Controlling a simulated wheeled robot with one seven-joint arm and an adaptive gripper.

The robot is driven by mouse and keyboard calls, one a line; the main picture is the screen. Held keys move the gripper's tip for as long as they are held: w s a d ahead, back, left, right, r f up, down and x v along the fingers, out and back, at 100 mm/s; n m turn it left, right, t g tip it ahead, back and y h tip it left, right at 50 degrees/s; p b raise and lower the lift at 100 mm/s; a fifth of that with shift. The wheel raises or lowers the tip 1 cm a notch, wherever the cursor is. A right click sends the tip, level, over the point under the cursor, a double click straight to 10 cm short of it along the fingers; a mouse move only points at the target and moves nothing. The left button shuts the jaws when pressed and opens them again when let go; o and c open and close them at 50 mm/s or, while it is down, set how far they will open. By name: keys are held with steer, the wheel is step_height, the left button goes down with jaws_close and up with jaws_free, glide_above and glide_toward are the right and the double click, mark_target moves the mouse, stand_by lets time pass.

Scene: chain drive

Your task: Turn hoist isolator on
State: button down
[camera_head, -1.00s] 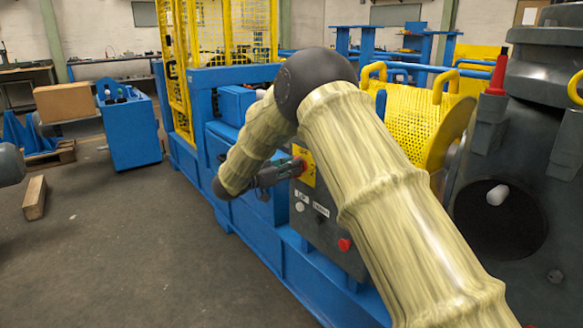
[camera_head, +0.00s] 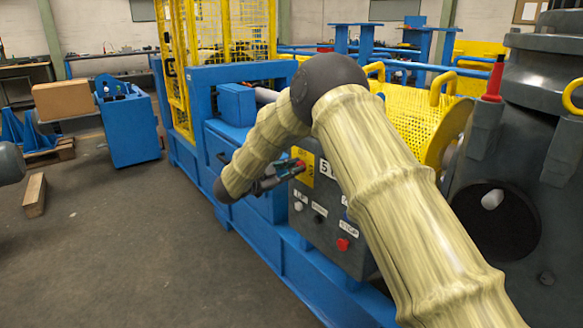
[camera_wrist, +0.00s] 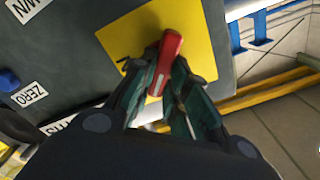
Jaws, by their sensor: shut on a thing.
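The hoist isolator is a red handle (camera_wrist: 165,63) on a yellow plate (camera_wrist: 190,45) on the grey control box. In the wrist view the handle stands between my fingertips, and it looks tilted slightly. My gripper (camera_wrist: 163,75) is shut on the handle. In the head view my gripper (camera_head: 289,170) is at the upper left of the control box (camera_head: 328,232). The yellow plate (camera_head: 305,173) shows just behind it there. The handle's base is partly hidden by my fingers.
Below the plate, the box carries small labelled buttons and a red stop button (camera_head: 343,244). A yellow mesh drum guard (camera_head: 425,125) is behind my arm. Open floor (camera_head: 130,240) lies left.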

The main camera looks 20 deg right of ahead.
steer(key=shift+s+f+m+b, duration=0.15)
steer(key=shift+m+b, duration=0.25)
steer(key=shift+m, duration=1.25)
steer(key=shift+f+m+b, duration=0.2)
steer(key=shift+m+b, duration=0.25)
steer(key=shift+m, duration=1.15)
steer(key=shift+s+f+m+b, duration=0.15)
steer(key=shift+m+b, duration=0.25)
steer(key=shift+m, duration=1.25)
steer(key=c, duration=1.4)
jaws_free()
steer(key=shift+w, duration=0.1)
steer(key=v, duration=1.2)
